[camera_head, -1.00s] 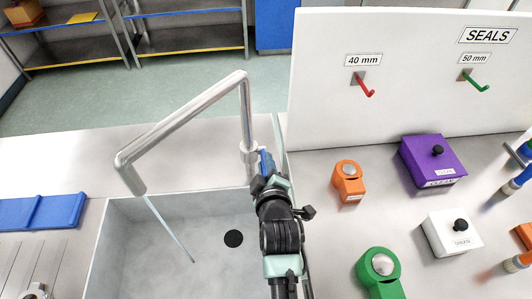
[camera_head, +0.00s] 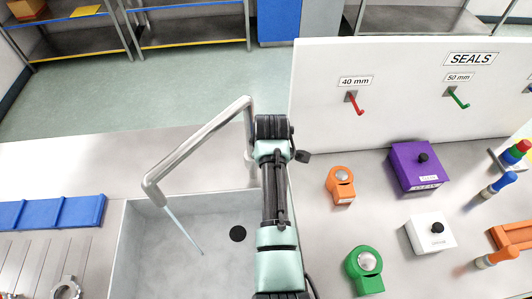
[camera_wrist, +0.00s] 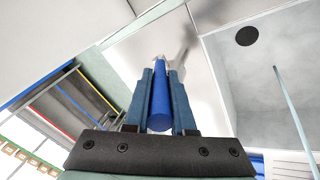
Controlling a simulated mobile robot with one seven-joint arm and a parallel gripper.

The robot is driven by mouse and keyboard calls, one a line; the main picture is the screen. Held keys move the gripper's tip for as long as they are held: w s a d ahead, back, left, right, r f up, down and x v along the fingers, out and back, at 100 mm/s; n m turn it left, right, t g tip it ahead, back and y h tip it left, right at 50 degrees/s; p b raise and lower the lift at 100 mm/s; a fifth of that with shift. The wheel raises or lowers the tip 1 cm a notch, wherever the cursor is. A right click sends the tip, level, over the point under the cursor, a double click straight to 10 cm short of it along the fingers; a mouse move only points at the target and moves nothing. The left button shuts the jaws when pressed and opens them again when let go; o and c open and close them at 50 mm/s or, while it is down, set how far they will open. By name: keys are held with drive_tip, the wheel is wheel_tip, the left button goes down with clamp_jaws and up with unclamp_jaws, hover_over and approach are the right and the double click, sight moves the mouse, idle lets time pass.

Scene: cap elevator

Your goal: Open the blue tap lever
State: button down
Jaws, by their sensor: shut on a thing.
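The silver tap (camera_head: 196,142) stands at the back of the sink, its spout bent over the basin. A thin stream of water (camera_head: 186,230) runs from the spout; it also shows in the wrist view (camera_wrist: 291,108). In the wrist view, the blue tap lever (camera_wrist: 160,102) lies lengthwise between the two blue fingers of my gripper (camera_wrist: 161,76), which is shut on it. In the head view my arm hides the lever, the fingers and the tap's base.
The grey sink (camera_head: 165,270) has a black drain (camera_head: 238,233). To the right, the counter holds an orange device (camera_head: 341,184), a green device (camera_head: 365,268), a purple box (camera_head: 413,166) and a white box (camera_head: 429,235). A white SEALS panel (camera_head: 400,110) stands behind them.

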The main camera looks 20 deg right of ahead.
drive_tip(key=shift+w+r+g, duration=0.1)
drive_tip(key=shift+w+g, duration=0.15)
drive_tip(key=shift+g, duration=0.15)
drive_tip(key=c, duration=0.8)
unclamp_jaws()
drive_tip(key=shift+o, duration=0.2)
drive_tip(key=b+v, duration=0.2)
drive_tip(key=v, duration=1.1)
drive_tip(key=shift+d, duration=0.2)
